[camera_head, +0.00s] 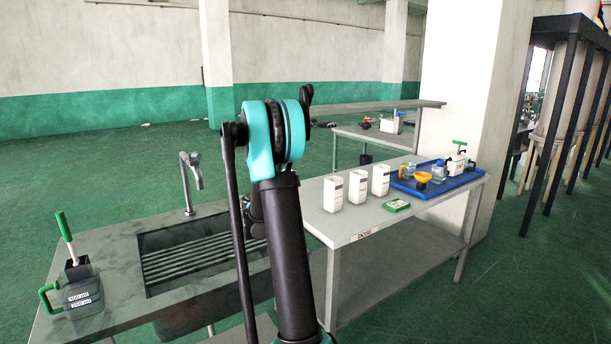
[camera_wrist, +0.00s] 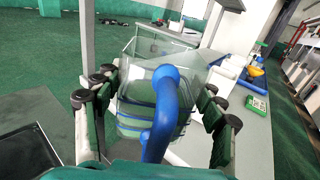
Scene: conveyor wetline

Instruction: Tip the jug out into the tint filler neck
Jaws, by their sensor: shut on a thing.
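In the wrist view my gripper (camera_wrist: 160,92) is shut on a clear jug (camera_wrist: 138,84) with a thick blue handle (camera_wrist: 165,105). Dark finger pads press on its left and right sides. The jug's lower part looks greenish with blue bands; I cannot tell liquid from the floor behind. In the head view my arm hides the gripper and this jug. No filler neck marked as tint can be made out.
A sink (camera_head: 150,283) is set in the counter. On the dosing table (camera_head: 340,236), several white containers (camera_head: 333,194) stand in a row behind a green box (camera_head: 396,206). A blue tray (camera_head: 437,191) there holds a yellow funnel (camera_head: 423,177) and bottles. A pillar (camera_head: 460,90) rises behind.

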